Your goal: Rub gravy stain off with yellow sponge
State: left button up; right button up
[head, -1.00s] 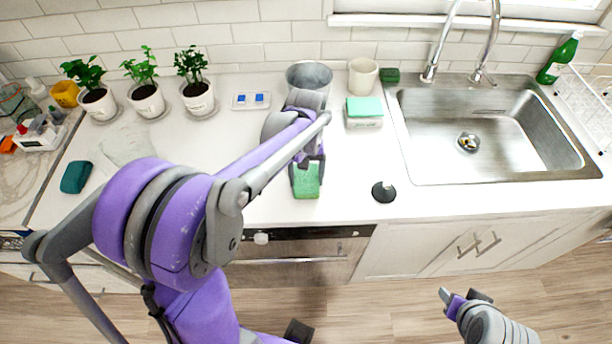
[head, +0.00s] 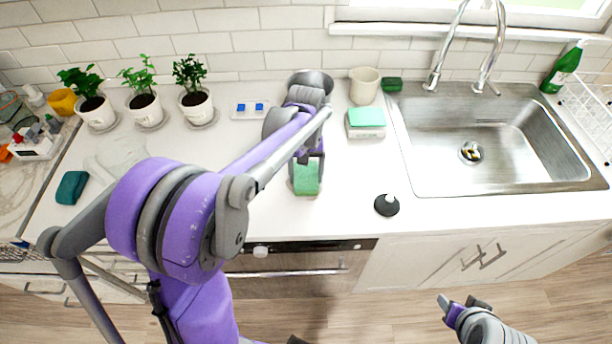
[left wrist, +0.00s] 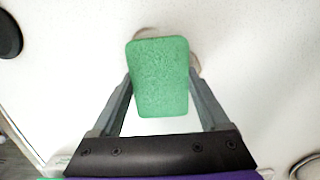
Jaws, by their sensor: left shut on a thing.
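My left gripper (head: 308,165) is shut on a sponge (head: 307,180) over the counter near its front edge. The sponge shows only a green face; no yellow shows. In the left wrist view the sponge (left wrist: 160,80) sits between the two fingers. A tan-brown stain (left wrist: 196,62) shows past its far end and right side, and the sponge covers most of it. Whether the sponge touches the counter is hard to tell. My right gripper (head: 463,305) is open and empty, low in front of the cabinets.
The white counter (head: 250,170) is mostly clear around the sponge. A black stopper-like object (head: 387,205) lies to the right, before the sink (head: 500,140). A grey pot (head: 313,80), a cream cup (head: 364,85) and a sponge box (head: 366,123) stand behind. Potted plants (head: 146,105) stand at left.

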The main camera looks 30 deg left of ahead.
aim_at(306, 172)
pick_arm(q)
jog(key=shift+w+a+r+p, duration=0.15)
jog(key=shift+w+a+r, duration=0.1)
jog(key=shift+w+r, duration=0.25)
jog(key=shift+w+a+r+p, duration=0.15)
jog(key=shift+w+a+r, duration=0.1)
jog(key=shift+w+r, duration=0.2)
jog(key=shift+s+d+r+p, duration=0.15)
jog(key=shift+s+r+p, duration=0.1)
jog(key=shift+r, duration=0.4)
jog(key=shift+s+d+r+p, duration=0.15)
jog(key=shift+r+p, duration=0.1)
jog(key=shift+r, duration=0.35)
notch_tip(306, 172, up, 2)
jog(key=shift+w+a+r+p, duration=0.1)
jog(key=shift+w+a+p, duration=0.05)
jog(key=shift+p, duration=0.3)
jog(key=shift+r+p, duration=0.3)
jog(key=shift+r, duration=0.4)
pick_arm(e)
jog(key=r, duration=0.1)
jog(key=w+r, duration=0.1)
jog(key=r, duration=0.2)
jog(key=shift+w+a+r, duration=0.1)
jog(key=shift+w+r, duration=0.15)
jog(key=shift+w, duration=0.1)
